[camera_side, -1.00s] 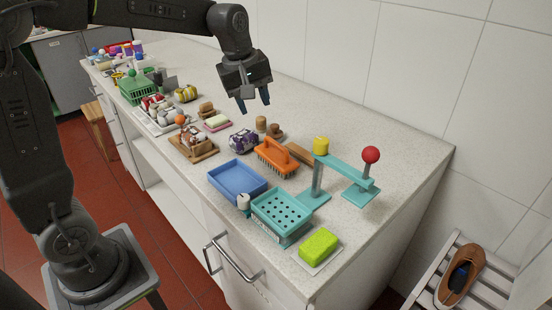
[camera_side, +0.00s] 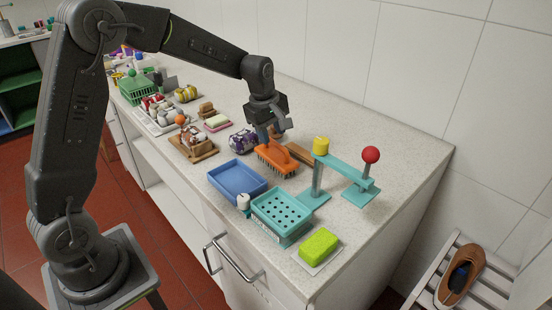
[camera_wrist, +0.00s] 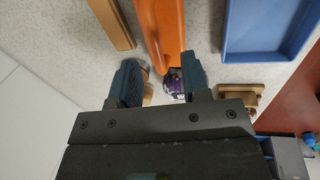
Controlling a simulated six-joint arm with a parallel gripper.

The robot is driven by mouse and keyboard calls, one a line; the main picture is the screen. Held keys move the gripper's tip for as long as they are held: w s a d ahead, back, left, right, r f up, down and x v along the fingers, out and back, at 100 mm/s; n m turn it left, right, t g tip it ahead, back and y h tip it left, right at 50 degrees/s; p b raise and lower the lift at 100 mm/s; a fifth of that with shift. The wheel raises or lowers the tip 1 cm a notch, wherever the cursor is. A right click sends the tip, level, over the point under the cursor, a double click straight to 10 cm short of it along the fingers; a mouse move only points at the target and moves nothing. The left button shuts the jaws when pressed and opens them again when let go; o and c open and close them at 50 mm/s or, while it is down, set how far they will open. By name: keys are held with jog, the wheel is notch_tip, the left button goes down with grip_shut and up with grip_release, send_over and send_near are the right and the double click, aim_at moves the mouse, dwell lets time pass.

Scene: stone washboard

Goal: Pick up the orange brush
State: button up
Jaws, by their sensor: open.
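The orange brush (camera_side: 276,159) lies bristles down on the stone counter, right of the purple-and-white bundle and behind the blue tray. In the wrist view the orange brush (camera_wrist: 163,32) runs down from the top edge toward the space between my fingers. My gripper (camera_side: 268,134) is just above the brush's far left end, pointing down. In the wrist view my gripper (camera_wrist: 160,80) is open, one finger on each side of the brush's line, with nothing held. I cannot tell from these views whether a finger touches the brush.
A blue tray (camera_side: 238,178) and a teal perforated box (camera_side: 271,232) stand in front. A teal stand with a red ball (camera_side: 370,155) rises at right. A wooden bar (camera_side: 299,154) lies behind the brush. The purple bundle (camera_side: 243,141) is close by on the left.

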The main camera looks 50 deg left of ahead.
aim_at(276, 144)
jog(key=f, duration=0.2)
jog(key=w+f, duration=0.1)
jog(key=f, duration=0.1)
jog(key=shift+w+d+f, duration=0.15)
jog(key=shift+w+f, duration=0.05)
jog(key=shift+f, duration=0.15)
jog(key=shift+c, duration=0.4)
grip_shut()
